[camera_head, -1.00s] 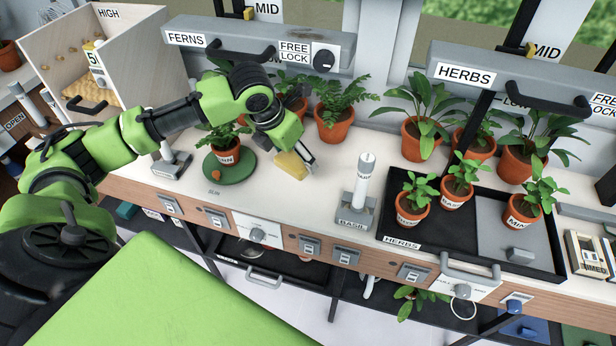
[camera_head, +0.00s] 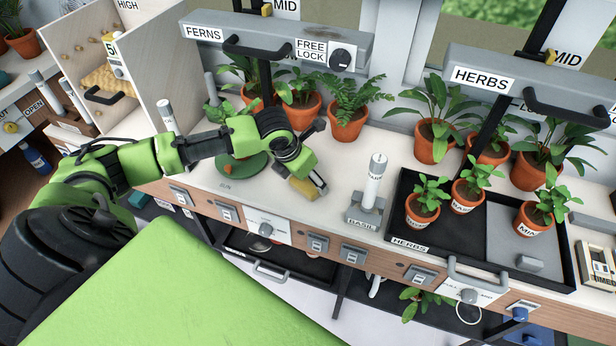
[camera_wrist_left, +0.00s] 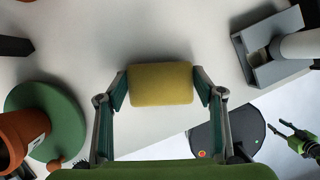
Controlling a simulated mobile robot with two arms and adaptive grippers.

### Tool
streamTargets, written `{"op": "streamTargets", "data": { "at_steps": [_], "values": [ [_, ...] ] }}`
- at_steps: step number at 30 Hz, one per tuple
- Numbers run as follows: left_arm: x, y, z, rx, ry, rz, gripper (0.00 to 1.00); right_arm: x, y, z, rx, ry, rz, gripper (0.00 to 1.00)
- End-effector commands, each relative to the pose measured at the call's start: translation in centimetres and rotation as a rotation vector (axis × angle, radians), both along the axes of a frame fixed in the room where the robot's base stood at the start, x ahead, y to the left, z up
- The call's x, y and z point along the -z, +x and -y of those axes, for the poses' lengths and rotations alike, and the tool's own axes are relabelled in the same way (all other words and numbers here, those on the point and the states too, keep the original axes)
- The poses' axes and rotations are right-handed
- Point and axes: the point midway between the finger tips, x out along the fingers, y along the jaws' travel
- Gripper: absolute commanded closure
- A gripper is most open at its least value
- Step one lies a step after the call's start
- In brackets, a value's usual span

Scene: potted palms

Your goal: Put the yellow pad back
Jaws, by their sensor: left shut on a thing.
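The yellow pad (camera_head: 303,188) is between the fingers of my left gripper (camera_head: 318,188), near the counter's front edge in the head view. In the left wrist view the pad (camera_wrist_left: 160,84) is level across the jaws, with the left gripper's fingers (camera_wrist_left: 161,90) pressed on its two short ends. I cannot tell whether the pad touches the white counter (camera_head: 335,165). My right gripper (camera_wrist_left: 290,136) shows only at the right edge of the left wrist view, its fingers apart and empty.
A green round plate (camera_head: 262,163) with a potted fern is left of the pad, partly behind my arm. The grey BASIL holder (camera_head: 362,212) with a white cylinder is right of it. A black HERBS tray (camera_head: 450,236) holds potted plants. An open box (camera_head: 75,60) with yellow foam is at upper left.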

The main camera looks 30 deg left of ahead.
Motion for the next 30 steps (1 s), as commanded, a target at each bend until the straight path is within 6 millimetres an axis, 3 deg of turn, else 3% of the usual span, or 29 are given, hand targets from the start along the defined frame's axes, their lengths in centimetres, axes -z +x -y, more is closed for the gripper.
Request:
{"op": "streamTargets", "data": {
  "at_steps": [4,5,6,7,20,30],
  "values": [
    [0.2,0.0,0.0,0.0,0.0,0.0,0.58,0.0,-0.1,0.0,0.001,0.0,-0.001,0.58],
    [0.3,0.0,0.0,0.0,0.0,0.0,0.36,0.0,-0.1,0.0,0.001,0.0,-0.001,0.58],
    [0.3,0.0,0.0,0.0,0.0,0.0,0.25,0.0,-0.1,0.0,0.001,0.0,-0.001,0.58],
    [0.3,0.0,0.0,0.0,0.0,0.0,0.22,0.0,-0.1,0.0,0.001,0.0,-0.002,0.58],
    [-0.5,-0.1,0.0,0.001,0.0,0.001,0.22,0.1,-0.6,-0.2,0.003,0.002,-0.01,0.58],
    [-6.7,-2.6,-0.5,0.001,0.003,0.004,0.22,0.3,-0.7,-0.3,0.004,0.003,-0.01,0.58]
  ]
}}
